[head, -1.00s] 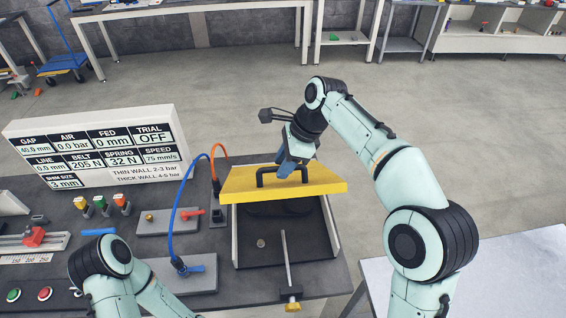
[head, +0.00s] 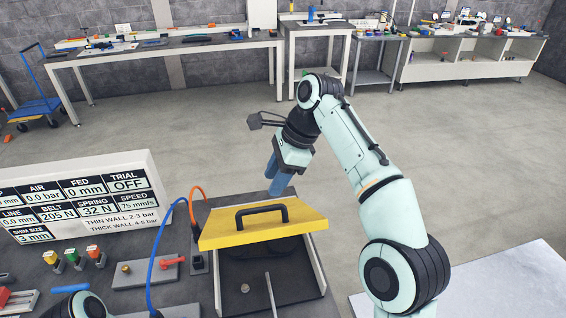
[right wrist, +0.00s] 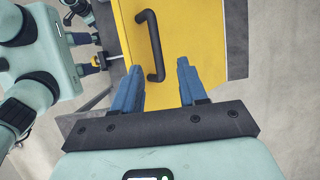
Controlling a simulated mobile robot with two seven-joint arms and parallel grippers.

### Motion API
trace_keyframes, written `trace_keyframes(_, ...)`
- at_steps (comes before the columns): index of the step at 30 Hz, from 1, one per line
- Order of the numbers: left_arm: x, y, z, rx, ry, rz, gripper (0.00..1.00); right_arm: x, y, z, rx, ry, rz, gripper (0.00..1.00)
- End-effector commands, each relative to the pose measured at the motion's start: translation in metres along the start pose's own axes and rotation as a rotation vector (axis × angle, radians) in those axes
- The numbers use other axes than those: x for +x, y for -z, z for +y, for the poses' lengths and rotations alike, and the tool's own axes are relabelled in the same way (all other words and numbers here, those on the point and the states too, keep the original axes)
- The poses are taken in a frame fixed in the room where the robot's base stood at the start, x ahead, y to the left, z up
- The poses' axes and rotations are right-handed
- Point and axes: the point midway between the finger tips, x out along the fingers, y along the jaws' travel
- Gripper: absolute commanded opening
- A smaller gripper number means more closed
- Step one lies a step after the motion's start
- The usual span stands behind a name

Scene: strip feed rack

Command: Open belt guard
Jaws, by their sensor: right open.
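The belt guard (head: 262,232) is a yellow plate with a black bar handle (head: 262,211), raised at a tilt over the dark feed box (head: 219,290). My right gripper (head: 278,180) is above and behind the guard, apart from the handle. In the right wrist view its blue fingers (right wrist: 159,68) are spread and empty, with the handle (right wrist: 153,45) ahead of them. My left arm shows at the bottom left of the head view, its gripper outside the picture. Small blue fingers at the left of the right wrist view look like my left gripper (right wrist: 85,54); their opening is unclear.
The white readout panel (head: 80,205) stands left of the box. Blue and orange hoses (head: 165,240) loop beside the guard. Coloured valves (head: 74,258) and a red-handled part (head: 172,262) sit on the bench.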

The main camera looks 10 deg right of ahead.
Motion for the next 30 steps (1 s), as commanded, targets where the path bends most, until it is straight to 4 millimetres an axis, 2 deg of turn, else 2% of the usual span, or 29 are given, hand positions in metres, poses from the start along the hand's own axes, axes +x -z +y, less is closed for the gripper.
trace_keyframes(4, 0.000, 0.000, 0.000, 0.000, 0.000, 0.000, 0.43, -0.020, 0.000, -0.001, 0.000, 0.001, 0.001, 0.42)
trace_keyframes(12, 0.000, 0.000, 0.000, 0.000, 0.000, 0.000, 0.43, -0.037, 0.000, -0.002, 0.002, 0.001, 0.001, 0.42)
trace_keyframes(28, 0.000, 0.000, 0.000, 0.000, 0.000, 0.000, 0.43, -0.043, 0.001, 0.000, 0.001, -0.001, 0.002, 0.42)
trace_keyframes(29, 0.000, 0.000, 0.000, 0.000, 0.000, 0.000, 0.43, -0.043, 0.001, 0.000, 0.001, -0.001, 0.002, 0.39)
trace_keyframes(30, 0.000, 0.000, 0.000, 0.000, 0.000, 0.000, 0.43, -0.043, 0.001, 0.000, 0.000, -0.001, 0.001, 0.26)
